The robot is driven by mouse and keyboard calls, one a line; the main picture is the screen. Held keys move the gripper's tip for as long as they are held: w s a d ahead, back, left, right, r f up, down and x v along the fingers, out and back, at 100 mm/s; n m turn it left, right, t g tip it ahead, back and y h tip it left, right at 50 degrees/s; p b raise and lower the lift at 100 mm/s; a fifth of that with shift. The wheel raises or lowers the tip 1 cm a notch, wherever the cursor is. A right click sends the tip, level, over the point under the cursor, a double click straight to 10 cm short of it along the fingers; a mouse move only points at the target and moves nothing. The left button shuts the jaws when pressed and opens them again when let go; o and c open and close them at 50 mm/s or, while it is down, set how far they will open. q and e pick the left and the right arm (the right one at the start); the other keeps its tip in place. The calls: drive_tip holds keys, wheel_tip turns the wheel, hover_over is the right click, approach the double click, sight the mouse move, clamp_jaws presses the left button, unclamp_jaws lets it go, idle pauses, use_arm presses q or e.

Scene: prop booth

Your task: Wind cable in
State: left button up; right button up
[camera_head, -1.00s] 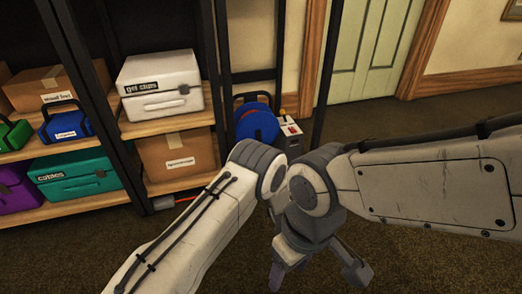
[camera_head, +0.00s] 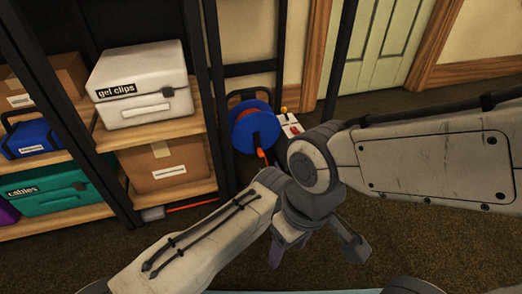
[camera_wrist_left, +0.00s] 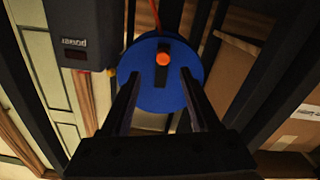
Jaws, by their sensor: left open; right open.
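A blue cable reel (camera_head: 250,128) with a dark frame stands on the floor beside the shelf. An orange knob shows on its face, below its middle in the head view. In the left wrist view the reel's disc (camera_wrist_left: 150,95) fills the middle, with the orange knob (camera_wrist_left: 162,58) on a dark bar. My left gripper (camera_wrist_left: 159,74) is open, its fingers either side of the knob's line in the picture; contact cannot be told. In the head view it is mostly hidden behind my arms. Orange cable (camera_head: 192,207) runs along the floor. My right gripper (camera_head: 316,252) is open and empty.
A grey power box (camera_wrist_left: 78,35) stands close beside the reel. Shelves at left hold a white gel clips case (camera_head: 140,80), a cardboard box (camera_head: 165,163) and a teal cables case (camera_head: 55,185). A dark upright post (camera_head: 333,60) stands right of the reel. Open carpet lies in front.

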sight(261, 156)
use_arm(q)
drive_tip(key=b+x, duration=0.2)
drive_tip(key=x, duration=0.1)
drive_tip(key=b+x, duration=0.1)
drive_tip(key=x, duration=0.2)
drive_tip(key=b+x, duration=0.2)
drive_tip(key=x, duration=0.1)
drive_tip(key=shift+s+a+f+b, duration=0.15)
drive_tip(key=shift+a+f+b, duration=0.1)
drive_tip(key=shift+a+b, duration=0.1)
drive_tip(key=shift+w+a+r, duration=0.15)
drive_tip(key=shift+w+r, duration=0.05)
drive_tip(key=shift+w, duration=0.35)
clamp_jaws()
drive_tip(key=shift+s, duration=0.1)
